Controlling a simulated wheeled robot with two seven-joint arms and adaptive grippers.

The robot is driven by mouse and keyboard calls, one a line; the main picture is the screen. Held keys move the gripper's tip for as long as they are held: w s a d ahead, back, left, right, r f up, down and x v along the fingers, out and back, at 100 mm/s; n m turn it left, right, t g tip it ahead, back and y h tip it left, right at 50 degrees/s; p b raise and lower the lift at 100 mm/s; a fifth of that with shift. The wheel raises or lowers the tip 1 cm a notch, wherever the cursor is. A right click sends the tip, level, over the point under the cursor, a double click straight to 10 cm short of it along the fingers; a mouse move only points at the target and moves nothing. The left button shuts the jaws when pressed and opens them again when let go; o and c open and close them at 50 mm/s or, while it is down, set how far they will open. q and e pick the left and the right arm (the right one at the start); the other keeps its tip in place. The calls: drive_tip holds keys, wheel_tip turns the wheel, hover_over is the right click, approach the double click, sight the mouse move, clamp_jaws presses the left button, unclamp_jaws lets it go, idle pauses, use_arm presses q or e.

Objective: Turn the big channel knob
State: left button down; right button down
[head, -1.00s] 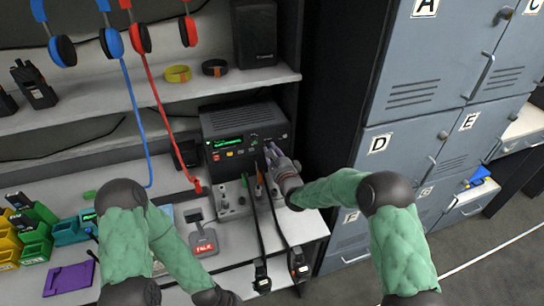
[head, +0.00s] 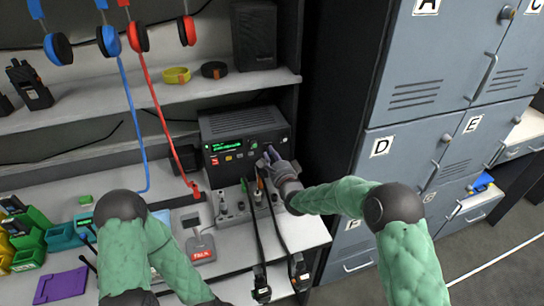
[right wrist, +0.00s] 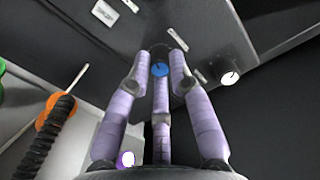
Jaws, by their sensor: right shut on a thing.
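The black radio (head: 240,125) with a green lit display stands on the desk under the shelf. My right gripper (head: 270,156) is at the right end of its front panel. In the right wrist view, the purple fingers of my right gripper (right wrist: 161,66) are closed around a dark knob with a blue face (right wrist: 159,70), which I take to be the big channel knob. The fingers hide the knob's sides, and in the head view they hide the knob. My left arm comes in at the lower left, but its gripper is out of the picture.
A smaller knob with a white face (right wrist: 230,77) is beside the fingers. A grey console (head: 232,205) with black cables sits below the radio, with a grey TALK pedal (head: 201,247) left of it. Grey lockers (head: 420,80) stand to the right.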

drive_tip(key=shift+a, duration=0.1)
drive_tip(key=c, duration=1.1)
unclamp_jaws()
drive_tip(key=v, duration=1.2)
drive_tip(key=shift+r, duration=0.15)
